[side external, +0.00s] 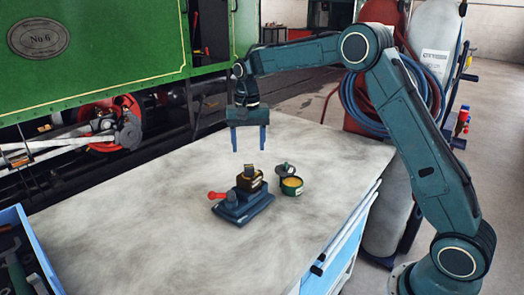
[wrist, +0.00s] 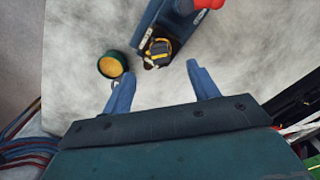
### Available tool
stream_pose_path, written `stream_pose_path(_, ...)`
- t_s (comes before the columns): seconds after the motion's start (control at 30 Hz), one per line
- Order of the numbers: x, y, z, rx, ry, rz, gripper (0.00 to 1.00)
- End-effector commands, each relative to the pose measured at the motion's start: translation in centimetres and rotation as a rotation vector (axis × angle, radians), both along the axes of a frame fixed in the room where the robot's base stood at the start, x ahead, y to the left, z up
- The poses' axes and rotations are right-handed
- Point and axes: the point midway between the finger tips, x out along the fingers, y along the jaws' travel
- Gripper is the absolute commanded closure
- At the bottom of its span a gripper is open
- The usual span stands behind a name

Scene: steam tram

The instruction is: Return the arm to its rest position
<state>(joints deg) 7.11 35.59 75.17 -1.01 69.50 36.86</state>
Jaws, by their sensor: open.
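My gripper (side external: 249,139) is open and empty, its two blue fingers pointing down above the workbench. It also shows in the wrist view (wrist: 160,85), with the fingers apart and nothing between them. In the side view it hangs above a dark blue vise (side external: 243,206) with a red-knobbed handle (side external: 217,195). A dark block with a brass-coloured top (side external: 250,179) sits in the vise; it shows in the wrist view too (wrist: 158,50). The gripper is clear of both.
A round green tin with yellow contents (side external: 292,186) stands right of the vise, a dark lid (side external: 284,169) beside it. A blue tool tray (side external: 36,240) is at the front left. The green tram (side external: 100,50) stands behind the bench (side external: 150,215), whose left part is bare.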

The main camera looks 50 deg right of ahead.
Motion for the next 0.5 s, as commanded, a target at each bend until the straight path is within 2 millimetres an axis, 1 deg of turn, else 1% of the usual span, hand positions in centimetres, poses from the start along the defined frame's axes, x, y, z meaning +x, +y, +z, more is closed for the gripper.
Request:
stream_pose_path(0.17,-1.3,0.5,1.9,-0.003,-0.026,0.035,0.40)
stream_pose_path(0.27,-2.6,0.9,3.5,-0.007,-0.050,0.068,0.40)
stream_pose_path(0.5,-7.0,2.2,7.4,-0.020,-0.113,0.164,0.40)
